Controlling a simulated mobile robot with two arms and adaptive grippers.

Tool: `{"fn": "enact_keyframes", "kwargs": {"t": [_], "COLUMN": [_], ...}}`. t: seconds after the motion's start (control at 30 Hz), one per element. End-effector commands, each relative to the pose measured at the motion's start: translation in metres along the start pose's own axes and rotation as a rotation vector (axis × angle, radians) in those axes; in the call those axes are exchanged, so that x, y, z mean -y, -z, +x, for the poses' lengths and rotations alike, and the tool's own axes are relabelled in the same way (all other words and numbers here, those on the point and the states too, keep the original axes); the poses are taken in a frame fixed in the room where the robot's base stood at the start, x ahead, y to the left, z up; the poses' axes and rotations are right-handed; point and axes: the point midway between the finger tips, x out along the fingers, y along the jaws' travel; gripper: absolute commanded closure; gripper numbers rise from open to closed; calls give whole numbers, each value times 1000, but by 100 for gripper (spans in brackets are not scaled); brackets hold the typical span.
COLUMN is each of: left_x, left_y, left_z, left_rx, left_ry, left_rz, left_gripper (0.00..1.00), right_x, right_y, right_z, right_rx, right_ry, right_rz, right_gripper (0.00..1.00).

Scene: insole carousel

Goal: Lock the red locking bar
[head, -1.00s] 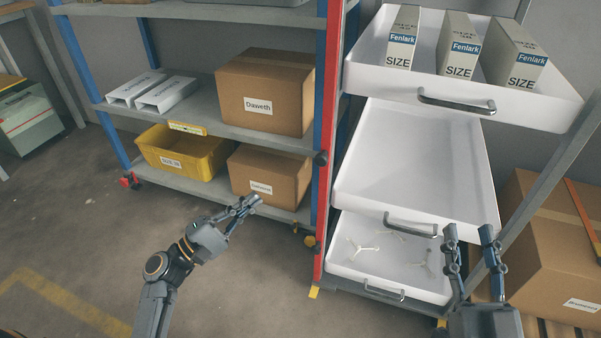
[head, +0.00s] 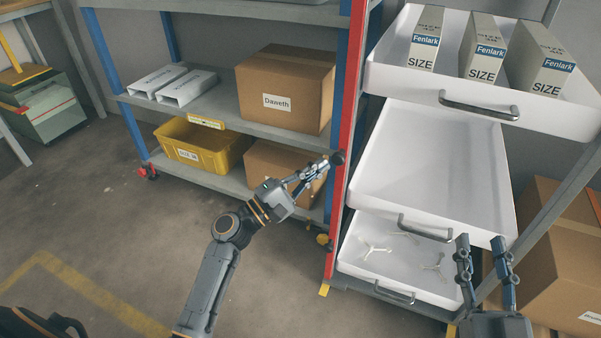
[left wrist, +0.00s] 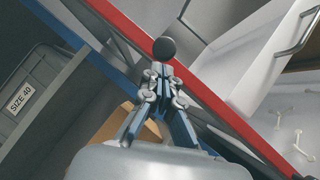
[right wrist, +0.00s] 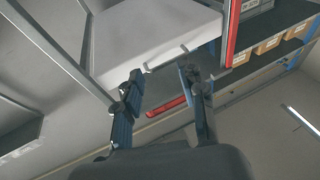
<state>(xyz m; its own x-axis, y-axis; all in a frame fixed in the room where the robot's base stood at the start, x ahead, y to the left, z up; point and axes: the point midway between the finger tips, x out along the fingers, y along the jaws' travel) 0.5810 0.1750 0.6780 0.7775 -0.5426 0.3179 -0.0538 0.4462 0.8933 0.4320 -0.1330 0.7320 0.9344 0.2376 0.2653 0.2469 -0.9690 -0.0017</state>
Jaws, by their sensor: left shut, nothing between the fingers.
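The red locking bar (head: 342,175) stands upright along the left side of the drawer unit, beside the blue shelf post. A round black knob (head: 338,157) sticks out from it at about mid-height. The bar (left wrist: 222,97) and knob (left wrist: 164,48) also show in the left wrist view. My left gripper (head: 321,164) is shut and empty, its tips right at the knob; I cannot tell whether they touch it. In the left wrist view its tips (left wrist: 161,68) lie just below the knob. My right gripper (head: 485,245) is open and empty, in front of the lower drawers.
The top drawer (head: 400,79) holds several Fenlark boxes and is pulled out. The middle drawer (head: 430,170) is out and empty; the bottom drawer (head: 355,262) holds small white pieces. Left, the shelf (head: 220,128) carries cartons and a yellow bin (head: 200,147). Floor in front is clear.

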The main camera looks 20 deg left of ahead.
Motion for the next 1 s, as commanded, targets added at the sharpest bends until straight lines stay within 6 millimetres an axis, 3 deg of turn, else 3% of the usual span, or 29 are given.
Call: {"fn": "enact_keyframes", "kwargs": {"t": [0.47, 0.77, 1.0], "left_x": [2, 22, 23], "left_y": [-6, -38, -41], "left_z": [5, 27, 30], "left_rx": [0, 0, 0], "left_ry": [-1, -1, -1], "left_rz": [-1, -1, 1], "left_gripper": [100, 100, 100], "right_x": [-1, 5, 5], "right_y": [-2, 34, 38], "right_z": [0, -2, -3], "right_rx": [8, -198, -217], "right_ry": [-1, 10, 11], "right_rz": [-1, 7, 7], "right_gripper": [60, 60, 60]}}
